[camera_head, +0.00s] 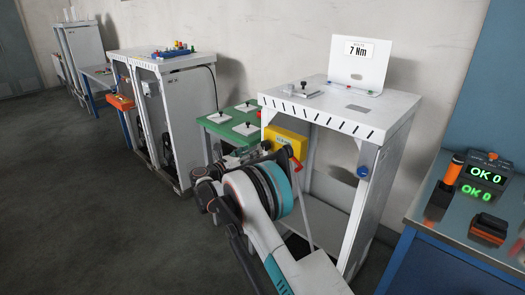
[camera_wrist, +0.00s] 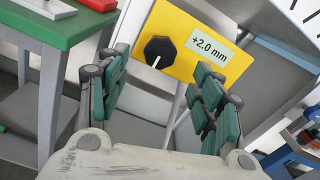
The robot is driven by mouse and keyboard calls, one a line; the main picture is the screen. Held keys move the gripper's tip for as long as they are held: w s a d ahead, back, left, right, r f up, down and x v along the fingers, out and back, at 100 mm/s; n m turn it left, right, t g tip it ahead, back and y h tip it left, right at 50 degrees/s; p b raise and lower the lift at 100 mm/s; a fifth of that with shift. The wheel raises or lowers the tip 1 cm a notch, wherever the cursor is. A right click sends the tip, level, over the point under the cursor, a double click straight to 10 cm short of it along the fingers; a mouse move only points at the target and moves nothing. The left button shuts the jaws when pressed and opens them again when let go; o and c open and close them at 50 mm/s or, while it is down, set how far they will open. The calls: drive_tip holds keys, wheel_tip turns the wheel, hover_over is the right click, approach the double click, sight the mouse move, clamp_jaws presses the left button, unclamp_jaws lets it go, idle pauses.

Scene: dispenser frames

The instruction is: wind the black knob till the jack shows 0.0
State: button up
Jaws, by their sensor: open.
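The black knob (camera_wrist: 159,50) is on the front of a yellow box, the jack (camera_wrist: 184,22), in the wrist view. A white line on the knob points down and slightly left. The jack's label (camera_wrist: 210,50) reads +2.0 mm. In the head view the yellow jack (camera_head: 287,142) is fixed at the left of a white frame, and my arm partly covers it. My gripper (camera_wrist: 160,100) is open, its two green-padded fingers apart on either side of and below the knob, with nothing between them. In the head view the fingers are mostly hidden.
A white dispenser frame (camera_head: 372,104) carries a sign (camera_head: 358,62) reading 7 Nm. A green table (camera_head: 232,126) with white plates stands to its left. A blue bench (camera_head: 460,225) at the right holds a display (camera_head: 484,182) reading OK 0. Open floor lies at the left.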

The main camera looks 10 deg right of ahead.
sight(264, 146)
drive_tip(key=b+x, duration=0.1)
drive_tip(key=x, duration=0.6)
drive_tip(key=shift+w+d+b, duration=0.1)
drive_tip(key=shift+b, duration=0.25)
drive_tip(key=shift+c, duration=0.2)
drive_tip(key=c, duration=1)
